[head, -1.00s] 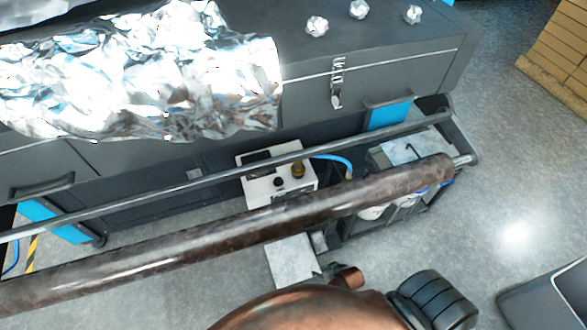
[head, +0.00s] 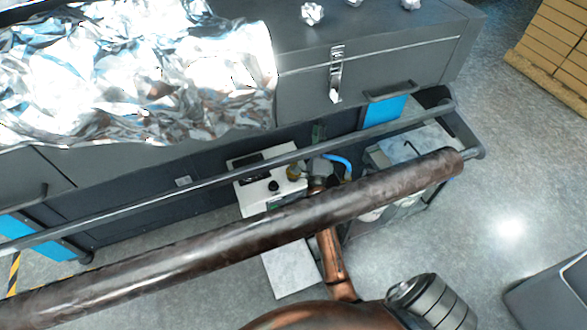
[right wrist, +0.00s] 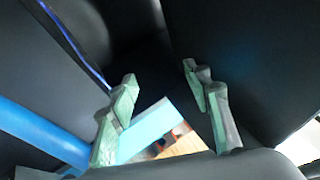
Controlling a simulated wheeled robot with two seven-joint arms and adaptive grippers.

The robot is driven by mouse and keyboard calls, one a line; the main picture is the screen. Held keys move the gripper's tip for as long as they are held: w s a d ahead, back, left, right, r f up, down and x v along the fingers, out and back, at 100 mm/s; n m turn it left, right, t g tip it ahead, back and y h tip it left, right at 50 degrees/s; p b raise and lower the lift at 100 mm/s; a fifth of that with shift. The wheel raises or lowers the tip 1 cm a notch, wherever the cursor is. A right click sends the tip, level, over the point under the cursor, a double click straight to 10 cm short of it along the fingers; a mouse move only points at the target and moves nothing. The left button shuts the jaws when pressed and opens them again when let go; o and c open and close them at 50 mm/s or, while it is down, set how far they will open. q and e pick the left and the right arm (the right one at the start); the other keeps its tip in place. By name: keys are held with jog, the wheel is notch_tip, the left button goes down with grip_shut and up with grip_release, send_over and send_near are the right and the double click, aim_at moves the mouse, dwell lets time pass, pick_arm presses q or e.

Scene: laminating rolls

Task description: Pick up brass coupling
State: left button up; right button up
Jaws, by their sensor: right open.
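The brass coupling (head: 294,172) sits at the right side of the top of a white box (head: 252,196) and is partly covered by my right gripper. My copper-coloured right arm reaches up under the dark roll, and its gripper (head: 313,160) is just right of the coupling in the head view. I cannot tell whether they touch. In the right wrist view the gripper (right wrist: 160,85) is open, with green-padded fingers apart. I cannot make out the coupling between them there. My left gripper is not in view.
A long dark roll (head: 220,240) and a thin grey bar (head: 150,208) cross in front of the box. A blue hose (head: 340,162) curves beside the gripper. A grey cabinet (head: 400,70) with crumpled foil (head: 130,75) stands behind. Open floor (head: 515,190) lies to the right.

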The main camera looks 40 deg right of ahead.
jog(key=d+f+m+g, duration=0.4)
jog(key=f+m+g, duration=0.4)
jog(key=m+g, duration=0.65)
jog(key=w+a+f+m+y, duration=0.2)
jog(key=a+f+y, duration=0.2)
jog(key=a, duration=0.3)
jog(key=w+a+f+m+y, duration=0.2)
jog(key=a+f+m+y, duration=0.15)
jog(key=a, duration=0.35)
jog(key=shift+n+t+y, duration=0.25)
jog(key=shift+n+y, duration=0.15)
jog(key=shift+y, duration=0.05)
jog(key=b+x, duration=0.1)
jog(key=x, duration=0.2)
jog(key=b+x, duration=0.2)
jog(key=x, duration=0.1)
jog(key=shift+s+f, duration=0.1)
jog(key=shift+s, duration=0.15)
jog(key=shift+w+d+f, duration=0.25)
jog(key=shift+f, duration=0.15)
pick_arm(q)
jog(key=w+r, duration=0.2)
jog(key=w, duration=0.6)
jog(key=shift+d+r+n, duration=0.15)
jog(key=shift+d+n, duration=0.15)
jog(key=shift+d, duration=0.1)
